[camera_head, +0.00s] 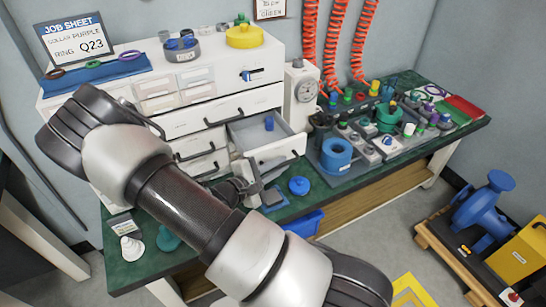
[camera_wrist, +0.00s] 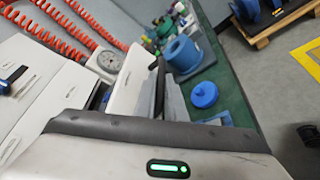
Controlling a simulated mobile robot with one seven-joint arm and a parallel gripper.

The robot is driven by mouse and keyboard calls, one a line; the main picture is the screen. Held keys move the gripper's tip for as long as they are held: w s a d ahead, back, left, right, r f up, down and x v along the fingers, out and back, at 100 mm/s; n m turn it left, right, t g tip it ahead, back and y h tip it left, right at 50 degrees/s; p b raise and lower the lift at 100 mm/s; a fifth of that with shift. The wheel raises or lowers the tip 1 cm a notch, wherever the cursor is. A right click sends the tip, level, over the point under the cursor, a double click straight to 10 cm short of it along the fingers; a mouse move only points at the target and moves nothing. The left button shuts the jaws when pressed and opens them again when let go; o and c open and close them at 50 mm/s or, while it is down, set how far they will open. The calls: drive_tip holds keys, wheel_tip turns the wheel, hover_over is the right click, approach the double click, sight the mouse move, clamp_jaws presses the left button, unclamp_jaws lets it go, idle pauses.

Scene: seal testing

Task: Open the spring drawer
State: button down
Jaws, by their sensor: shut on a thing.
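A white drawer (camera_head: 268,150) in the white cabinet stands pulled out, with a small blue part (camera_head: 269,123) inside on its grey floor. Its label is too small to read, so I cannot tell from it that this is the spring drawer. My gripper (camera_head: 262,184) is at the drawer's front and shut on its dark handle. In the wrist view the drawer front (camera_wrist: 128,82) and the dark handle (camera_wrist: 159,88) show beyond my gripper's body. The fingertips are largely hidden.
Other cabinet drawers (camera_head: 215,112) are shut. A dial gauge (camera_head: 303,90) stands right of the open drawer. A blue lidded piece (camera_head: 299,186) and a blue ring (camera_head: 337,153) are on the green bench top. Red coiled hoses (camera_head: 335,45) hang behind. A job sheet (camera_head: 74,40) stands on top.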

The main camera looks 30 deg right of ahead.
drive_tip(key=shift+s, duration=1.35)
drive_tip(key=c, duration=2.1)
unclamp_jaws()
drive_tip(key=shift+a, duration=0.1)
drive_tip(key=p+v, duration=0.2)
drive_tip(key=v, duration=1.5)
drive_tip(key=shift+a, duration=0.15)
drive_tip(key=shift+s, duration=0.1)
